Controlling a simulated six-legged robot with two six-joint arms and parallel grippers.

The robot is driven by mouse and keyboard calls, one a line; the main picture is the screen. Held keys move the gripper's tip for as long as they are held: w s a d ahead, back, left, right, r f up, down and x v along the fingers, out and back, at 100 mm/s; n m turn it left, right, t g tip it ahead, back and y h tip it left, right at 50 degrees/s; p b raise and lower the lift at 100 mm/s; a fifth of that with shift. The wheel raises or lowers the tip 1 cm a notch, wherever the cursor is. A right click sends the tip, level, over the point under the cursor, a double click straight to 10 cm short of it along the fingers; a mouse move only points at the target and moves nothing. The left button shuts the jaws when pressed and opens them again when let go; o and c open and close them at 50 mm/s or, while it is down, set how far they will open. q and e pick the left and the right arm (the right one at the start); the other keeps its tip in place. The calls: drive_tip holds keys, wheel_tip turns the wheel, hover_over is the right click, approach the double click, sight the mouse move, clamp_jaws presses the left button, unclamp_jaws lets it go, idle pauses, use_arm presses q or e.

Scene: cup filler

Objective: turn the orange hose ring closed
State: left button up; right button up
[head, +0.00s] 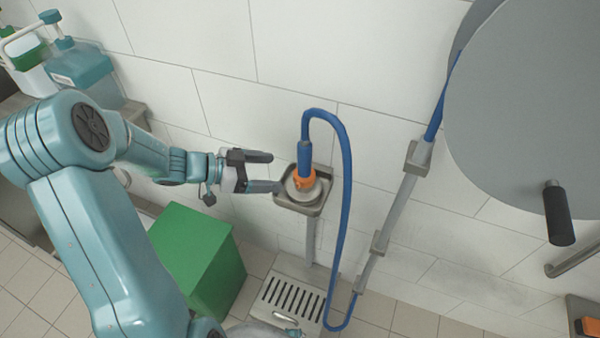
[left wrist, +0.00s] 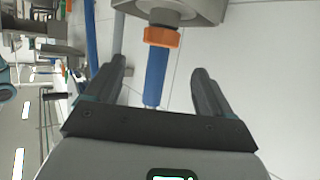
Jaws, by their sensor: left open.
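The orange hose ring (head: 303,180) sits at the lower end of the blue hose (head: 304,157), above a round grey fitting in a small grey tray (head: 318,208) by the wall. In the left wrist view the orange ring (left wrist: 162,37) shows ahead, with the blue hose end (left wrist: 155,75) running between the finger directions. My left gripper (head: 275,171) is open and empty, just left of the ring and apart from it. Its two fingers also show in the left wrist view (left wrist: 160,90), spread to either side of the hose. My right gripper is not in view.
A green box (head: 197,255) stands on the floor below my left arm. A slotted floor drain (head: 290,298) lies below the tray. The hose loops to the right, beside a grey wall rail (head: 395,210).

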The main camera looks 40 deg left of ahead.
sight(298, 173)
use_arm(q)
drive_tip(key=b+x, duration=0.1)
drive_tip(key=x, duration=0.9)
drive_tip(key=shift+d, duration=0.1)
